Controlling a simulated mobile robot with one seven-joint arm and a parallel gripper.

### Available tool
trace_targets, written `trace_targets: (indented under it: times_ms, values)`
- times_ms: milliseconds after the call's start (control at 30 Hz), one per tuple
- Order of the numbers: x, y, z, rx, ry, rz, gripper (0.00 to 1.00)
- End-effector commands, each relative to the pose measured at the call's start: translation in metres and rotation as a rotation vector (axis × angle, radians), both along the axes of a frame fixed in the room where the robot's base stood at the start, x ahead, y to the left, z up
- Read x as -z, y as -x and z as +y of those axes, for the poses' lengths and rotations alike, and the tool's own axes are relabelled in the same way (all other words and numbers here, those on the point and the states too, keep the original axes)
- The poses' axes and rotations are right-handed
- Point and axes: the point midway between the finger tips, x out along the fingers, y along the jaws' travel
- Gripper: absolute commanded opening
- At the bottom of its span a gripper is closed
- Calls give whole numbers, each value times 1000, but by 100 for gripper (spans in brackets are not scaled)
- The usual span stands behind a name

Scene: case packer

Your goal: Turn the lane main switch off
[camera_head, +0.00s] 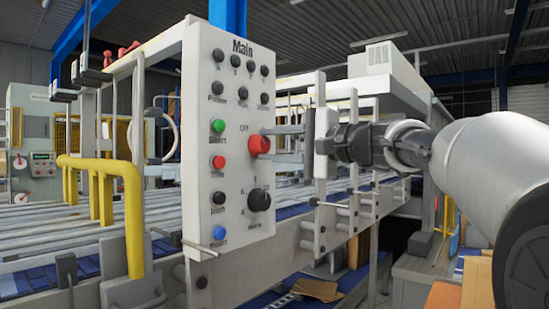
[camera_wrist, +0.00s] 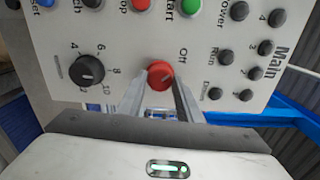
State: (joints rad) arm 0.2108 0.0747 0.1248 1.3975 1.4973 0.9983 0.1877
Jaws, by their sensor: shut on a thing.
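The main switch is a red round knob (camera_head: 259,145) on the right edge of the grey "Main" panel (camera_head: 234,208). An "Off" label is printed beside it. In the wrist view the red knob (camera_wrist: 160,74) sits between my two finger tips. My gripper (camera_head: 274,144) reaches in from the right, level with the knob, and is shut on it. The fingers also show in the wrist view (camera_wrist: 161,84), one on each side of the knob. I cannot tell which way the knob points.
A black numbered dial (camera_head: 259,200) is below the red knob. Green (camera_head: 218,126), red (camera_head: 218,162) and blue (camera_head: 220,233) buttons line the panel's left side. A yellow rail (camera_head: 134,210) stands left. The conveyor (camera_head: 50,235) runs behind the panel.

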Motion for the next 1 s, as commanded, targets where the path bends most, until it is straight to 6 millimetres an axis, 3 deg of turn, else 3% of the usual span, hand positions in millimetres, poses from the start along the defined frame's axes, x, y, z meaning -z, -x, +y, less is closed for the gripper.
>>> trace_targets:
  times_ms: [733,767,800,867,1000]
  values:
    - [0,0,0,0,54,-68,10]
    - [0,0,0,0,54,-67,36]
    - [0,0,0,0,54,-67,42]
    - [0,0,0,0,54,-67,51]
    - [0,0,0,0,53,-66,51]
